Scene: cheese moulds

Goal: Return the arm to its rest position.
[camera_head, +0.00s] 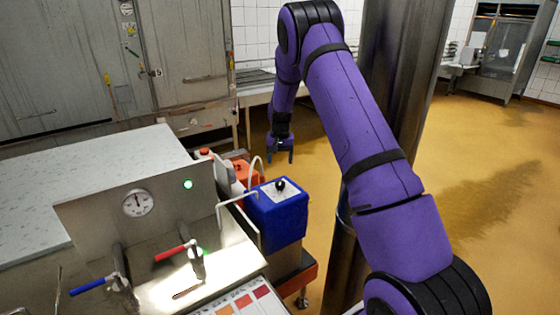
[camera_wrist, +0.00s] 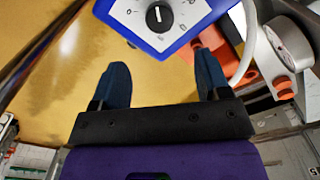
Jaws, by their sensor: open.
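My gripper (camera_head: 281,153) hangs at the end of my purple arm, pointing down behind the blue box. In the wrist view its two dark blue fingers (camera_wrist: 162,88) stand wide apart with nothing between them. The blue box (camera_head: 276,222) with a white top and black knob stands to the right of the gauge panel. Its top and knob also show in the wrist view (camera_wrist: 163,22), beyond the fingertips. I cannot tell how far the fingers are from it.
A steel panel holds a gauge (camera_head: 138,203) and a green light; red (camera_head: 173,252) and blue (camera_head: 92,286) handles are below. An orange container (camera_head: 243,172) is behind the blue box. A steel column (camera_head: 398,75) stands behind my arm. Yellow floor (camera_head: 480,190) is open at right.

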